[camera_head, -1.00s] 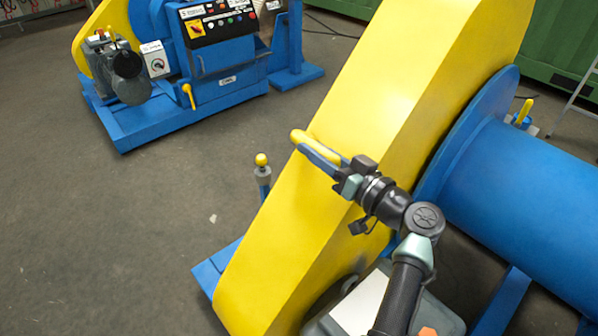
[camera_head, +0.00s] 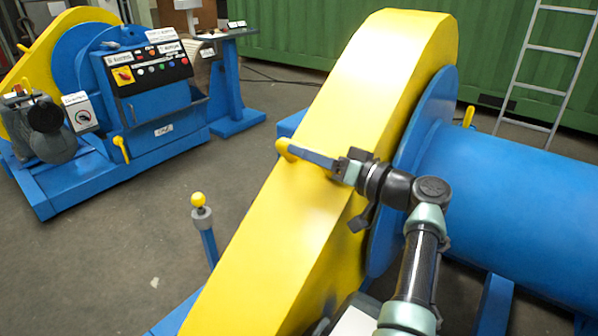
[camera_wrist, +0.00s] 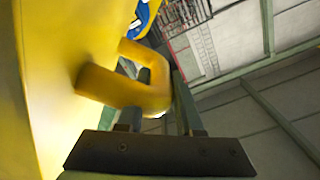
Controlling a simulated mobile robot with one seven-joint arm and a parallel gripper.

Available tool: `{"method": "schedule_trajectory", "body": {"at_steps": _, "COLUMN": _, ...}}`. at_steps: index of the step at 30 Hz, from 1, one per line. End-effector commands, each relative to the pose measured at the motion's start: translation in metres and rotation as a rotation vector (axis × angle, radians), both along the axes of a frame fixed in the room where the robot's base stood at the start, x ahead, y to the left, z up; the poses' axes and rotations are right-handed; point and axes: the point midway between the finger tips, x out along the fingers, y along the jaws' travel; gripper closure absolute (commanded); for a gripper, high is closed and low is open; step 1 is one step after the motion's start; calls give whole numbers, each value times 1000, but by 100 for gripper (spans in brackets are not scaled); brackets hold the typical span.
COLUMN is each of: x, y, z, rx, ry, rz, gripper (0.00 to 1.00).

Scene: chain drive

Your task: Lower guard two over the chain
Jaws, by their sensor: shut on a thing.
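Guard two (camera_head: 330,130), a large yellow curved cover, stands in front of the blue drum's round flange. A small yellow handle (camera_head: 284,150) sticks out from its broad face. My gripper (camera_head: 302,153) is shut on this handle, reaching in from the right. In the wrist view the handle (camera_wrist: 152,92) is a yellow loop between my fingers, beside the guard's yellow wall (camera_wrist: 55,90). The chain is hidden, so I cannot tell how the guard's lower rim sits around it.
The blue drum (camera_head: 520,190) and its flange (camera_head: 425,140) stand close to my arm. A yellow-knobbed lever (camera_head: 199,205) rises left of the guard. A second blue machine (camera_head: 150,100) stands further left. A ladder (camera_head: 545,75) leans before a green container (camera_head: 300,45).

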Motion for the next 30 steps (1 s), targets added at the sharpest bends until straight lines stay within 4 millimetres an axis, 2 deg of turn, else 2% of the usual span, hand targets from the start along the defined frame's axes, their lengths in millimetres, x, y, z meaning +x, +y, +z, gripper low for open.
{"method": "schedule_trajectory", "body": {"at_steps": 1, "x": 3, "y": -1, "z": -13, "rx": -1, "ry": 12, "rz": 0, "gripper": 100}}
{"method": "schedule_trajectory", "body": {"at_steps": 6, "x": 11, "y": -8, "z": -18, "rx": 12, "ry": 27, "rz": 2, "gripper": 100}}
{"method": "schedule_trajectory", "body": {"at_steps": 25, "x": 17, "y": -17, "z": -16, "rx": 25, "ry": 45, "rz": -3, "gripper": 100}}
{"method": "schedule_trajectory", "body": {"at_steps": 26, "x": 17, "y": -17, "z": -15, "rx": 25, "ry": 45, "rz": -3, "gripper": 59}}
{"method": "schedule_trajectory", "body": {"at_steps": 30, "x": 17, "y": -17, "z": -15, "rx": 25, "ry": 43, "rz": -4, "gripper": 36}}
